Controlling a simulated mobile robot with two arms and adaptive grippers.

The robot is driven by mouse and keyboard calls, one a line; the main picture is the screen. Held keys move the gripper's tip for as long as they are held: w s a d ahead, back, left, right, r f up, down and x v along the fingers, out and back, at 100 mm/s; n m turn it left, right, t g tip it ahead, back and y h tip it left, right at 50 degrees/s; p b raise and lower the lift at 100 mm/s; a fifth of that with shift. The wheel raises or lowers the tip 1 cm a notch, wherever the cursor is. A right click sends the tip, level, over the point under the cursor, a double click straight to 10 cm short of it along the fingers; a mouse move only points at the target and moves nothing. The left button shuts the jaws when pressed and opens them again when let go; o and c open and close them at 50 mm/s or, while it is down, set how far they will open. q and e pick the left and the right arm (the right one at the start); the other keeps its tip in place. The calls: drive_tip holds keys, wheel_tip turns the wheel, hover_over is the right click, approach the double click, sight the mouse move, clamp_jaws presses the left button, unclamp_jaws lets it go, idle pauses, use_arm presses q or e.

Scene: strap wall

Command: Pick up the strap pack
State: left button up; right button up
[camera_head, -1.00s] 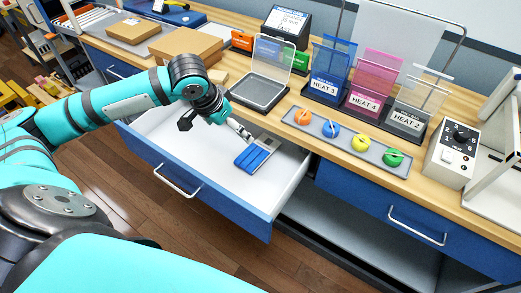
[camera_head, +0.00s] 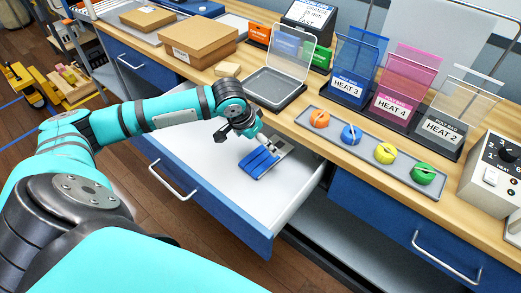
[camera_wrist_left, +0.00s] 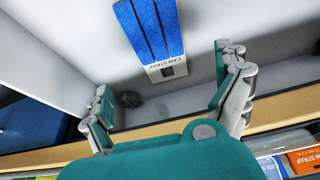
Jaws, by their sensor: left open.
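The strap pack (camera_head: 260,163), blue straps with a pale card end, lies flat in the open white drawer. In the left wrist view, the strap pack (camera_wrist_left: 152,32) shows its blue straps at the top and a "CAM STRAP" label towards the fingers. My left gripper (camera_head: 262,141) is above the drawer at the card end of the pack. In the left wrist view, my left gripper (camera_wrist_left: 168,75) is open, its two fingers spread wide on either side of the label end, with nothing held. My right gripper is not in view.
The open drawer (camera_head: 215,195) has walls around the pack. On the bench behind stand an open clear-lidded tray (camera_head: 272,90), a cardboard box (camera_head: 200,40), a grey tray (camera_head: 368,150) of coloured rolls, and bag holders (camera_head: 355,75).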

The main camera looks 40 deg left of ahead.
sight(266, 155)
use_arm(q)
drive_tip(key=x, duration=0.9)
drive_tip(key=shift+w+f, duration=0.15)
drive_tip(key=shift+f, duration=0.2)
drive_tip(key=shift+f+p, duration=0.25)
drive_tip(key=shift+p, duration=0.1)
idle(0.3)
drive_tip(key=c, duration=0.9)
drive_tip(key=shift+d, duration=0.1)
drive_tip(key=shift+c, duration=1.2)
